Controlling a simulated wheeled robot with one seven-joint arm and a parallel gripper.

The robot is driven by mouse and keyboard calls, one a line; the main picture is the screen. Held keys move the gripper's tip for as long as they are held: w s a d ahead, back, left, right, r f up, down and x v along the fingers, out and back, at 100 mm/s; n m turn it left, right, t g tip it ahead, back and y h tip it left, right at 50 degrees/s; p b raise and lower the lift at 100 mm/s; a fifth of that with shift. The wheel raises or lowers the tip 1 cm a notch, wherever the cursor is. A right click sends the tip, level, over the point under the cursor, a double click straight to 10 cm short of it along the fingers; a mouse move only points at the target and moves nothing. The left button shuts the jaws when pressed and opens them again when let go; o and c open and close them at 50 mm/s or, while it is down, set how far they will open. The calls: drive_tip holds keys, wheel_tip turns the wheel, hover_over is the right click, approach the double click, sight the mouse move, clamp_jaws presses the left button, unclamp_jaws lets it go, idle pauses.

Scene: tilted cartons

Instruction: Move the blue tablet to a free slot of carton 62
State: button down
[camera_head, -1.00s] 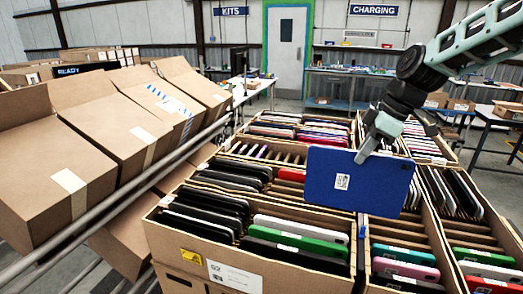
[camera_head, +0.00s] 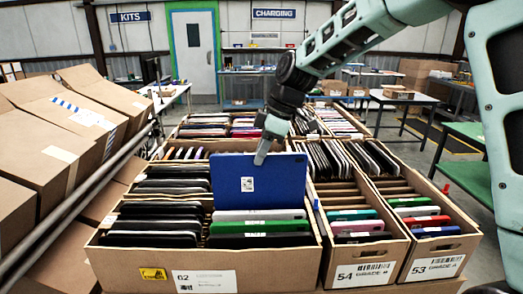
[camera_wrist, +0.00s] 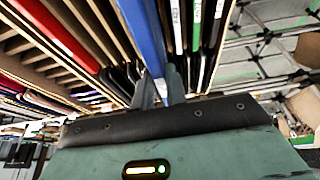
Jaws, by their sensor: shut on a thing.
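The blue tablet (camera_head: 258,188) stands upright with a small white label on its face. My gripper (camera_head: 263,152) is shut on its top edge. In the wrist view the tablet (camera_wrist: 143,32) runs up from between the fingers (camera_wrist: 160,88). Carton 62 (camera_head: 245,258) is at the front left, its number on a white front label. The tablet's lower edge is down at the right column of carton 62, behind a white and a green tablet (camera_head: 258,226). How deep it sits is hidden. Black tablets (camera_head: 155,208) fill much of the left column.
Carton 54 (camera_head: 350,270) and carton 53 (camera_head: 432,257) stand to the right, holding coloured tablets and some bare slots. More filled cartons lie behind. Closed brown cartons (camera_head: 60,135) lie tilted on a rail rack at the left.

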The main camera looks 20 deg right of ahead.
sight(285, 153)
drive_tip(key=shift+f+b, duration=4.9)
drive_tip(key=shift+f, duration=2.2)
drive_tip(key=shift+f, duration=0.25)
drive_tip(key=c, duration=1.3)
unclamp_jaws()
drive_tip(key=shift+c, duration=0.2)
drive_tip(key=b+v, duration=0.2)
drive_tip(key=v, duration=1.5)
drive_tip(key=shift+d+r+b, duration=0.15)
drive_tip(key=shift+r+b, duration=0.05)
drive_tip(key=shift+b, duration=0.15)
drive_tip(key=shift+r, duration=0.1)
